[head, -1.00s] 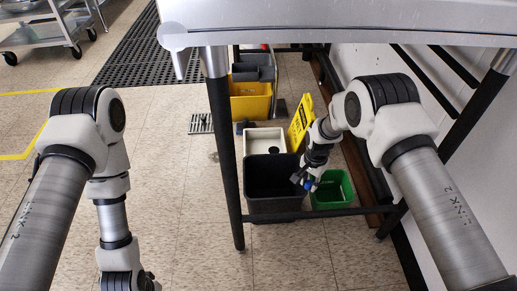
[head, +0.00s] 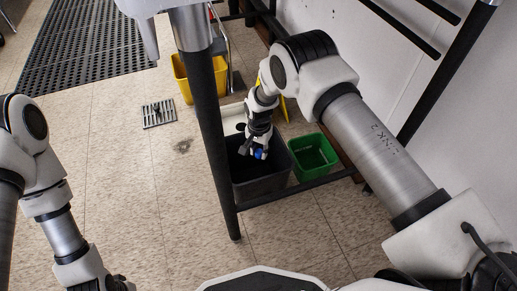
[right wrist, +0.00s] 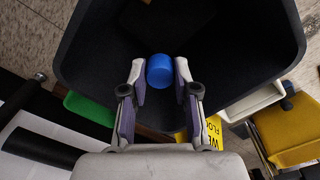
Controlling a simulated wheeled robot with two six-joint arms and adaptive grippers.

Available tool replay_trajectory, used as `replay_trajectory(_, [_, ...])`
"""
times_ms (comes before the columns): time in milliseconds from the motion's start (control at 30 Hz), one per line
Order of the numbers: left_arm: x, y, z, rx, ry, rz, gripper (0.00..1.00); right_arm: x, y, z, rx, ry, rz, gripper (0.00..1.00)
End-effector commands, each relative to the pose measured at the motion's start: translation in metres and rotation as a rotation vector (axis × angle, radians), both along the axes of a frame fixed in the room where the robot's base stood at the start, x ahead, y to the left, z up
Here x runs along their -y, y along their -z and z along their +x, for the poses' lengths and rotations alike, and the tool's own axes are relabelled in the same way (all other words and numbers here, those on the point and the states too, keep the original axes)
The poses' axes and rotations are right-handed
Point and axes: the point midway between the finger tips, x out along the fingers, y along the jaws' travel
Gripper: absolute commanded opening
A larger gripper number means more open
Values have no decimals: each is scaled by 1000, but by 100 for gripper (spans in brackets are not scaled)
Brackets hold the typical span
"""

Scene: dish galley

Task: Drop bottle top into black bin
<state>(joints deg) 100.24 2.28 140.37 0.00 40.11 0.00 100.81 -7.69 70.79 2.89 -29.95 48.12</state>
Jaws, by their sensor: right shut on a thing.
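The black bin (head: 262,188) stands on the floor behind the dark table leg, and its open inside fills much of the right wrist view (right wrist: 85,45). The bottle top is a small blue cylinder (head: 259,154); it also shows in the right wrist view (right wrist: 160,71) between the two fingertips. My right gripper (head: 255,152) is shut on it and points down over the bin's opening. How deep the top is relative to the rim is hard to tell. My left gripper (head: 119,284) is at the bottom left, cut by the frame edge; its fingers cannot be made out.
A green bin (head: 314,153) stands right of the black bin. A white container (head: 232,113) and a yellow bucket (head: 184,83) are behind. A dark table leg (head: 209,120) and a low bar (head: 290,192) are in front.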

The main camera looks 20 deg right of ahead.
Motion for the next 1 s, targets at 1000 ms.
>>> replay_trajectory(1000, [0, -1, 0, 0, 0, 0, 56, 0, -74, 0, -1, -1, -1, 59])
